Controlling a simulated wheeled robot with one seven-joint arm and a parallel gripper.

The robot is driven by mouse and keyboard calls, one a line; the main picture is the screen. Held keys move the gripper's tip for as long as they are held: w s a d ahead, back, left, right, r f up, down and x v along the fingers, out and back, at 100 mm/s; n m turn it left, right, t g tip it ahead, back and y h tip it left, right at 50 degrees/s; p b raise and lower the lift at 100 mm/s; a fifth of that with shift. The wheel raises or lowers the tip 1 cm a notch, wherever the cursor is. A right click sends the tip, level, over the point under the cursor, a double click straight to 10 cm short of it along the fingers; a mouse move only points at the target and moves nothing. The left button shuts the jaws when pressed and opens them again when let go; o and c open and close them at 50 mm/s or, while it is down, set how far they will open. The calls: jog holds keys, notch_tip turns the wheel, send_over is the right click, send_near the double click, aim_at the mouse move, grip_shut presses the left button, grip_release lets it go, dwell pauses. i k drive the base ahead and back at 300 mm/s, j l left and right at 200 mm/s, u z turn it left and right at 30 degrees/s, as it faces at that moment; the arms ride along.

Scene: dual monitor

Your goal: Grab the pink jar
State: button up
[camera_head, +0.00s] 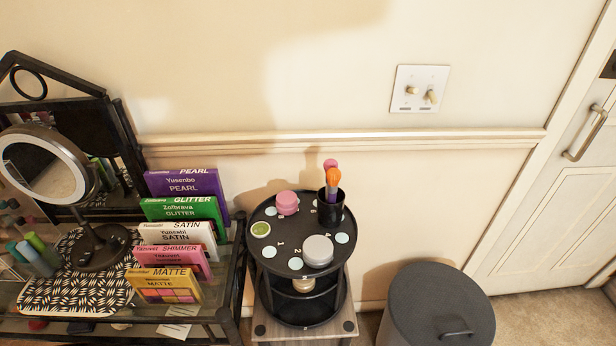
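The pink jar (287,203) is small and round with a pink lid. It stands upright at the back left of the top tier of a black round tiered stand (276,267), just left of a black cup of brushes. My gripper is not in the head view, so its place and state do not show.
On the same tier are a black brush cup (331,211), a grey-lidded jar (318,251) and a small green round item (261,229). A dark lidded bin (437,305) stands to the right. Palettes (187,190) and a ring mirror (50,165) crowd the left table. The wall is close behind.

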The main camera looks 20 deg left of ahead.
aim_at(286, 203)
jog(key=j, duration=0.5)
jog(key=i+j+u, duration=0.1)
jog(key=j, duration=0.35)
jog(key=i+j, duration=0.1)
jog(key=j, duration=0.35)
jog(key=i+j+u, duration=0.1)
jog(key=j, duration=0.4)
